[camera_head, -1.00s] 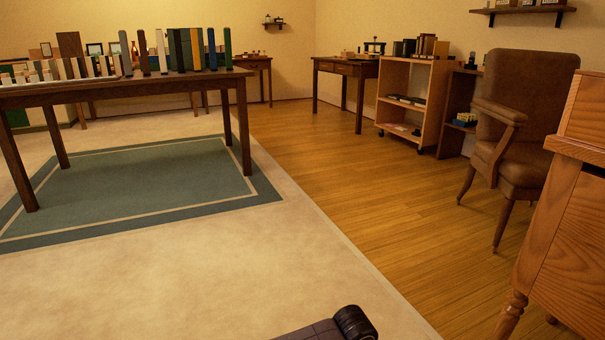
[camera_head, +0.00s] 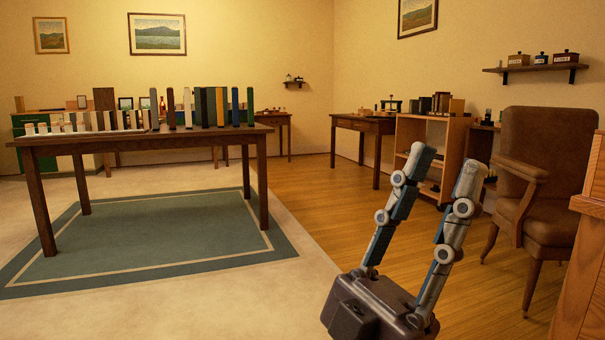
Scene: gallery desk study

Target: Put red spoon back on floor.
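I see no red spoon in the head view. The floor (camera_head: 312,205) has wooden boards at the centre and right and a pale area on the left. Part of the wooden floor is hidden behind my gripper.
A long table (camera_head: 95,140) with a row of books stands on a green rug (camera_head: 160,235) at left. A brown armchair (camera_head: 545,170) and a wooden cabinet (camera_head: 585,265) are at right. A desk (camera_head: 365,125) and a shelf cart (camera_head: 445,135) stand farther back. Wooden floor between is clear.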

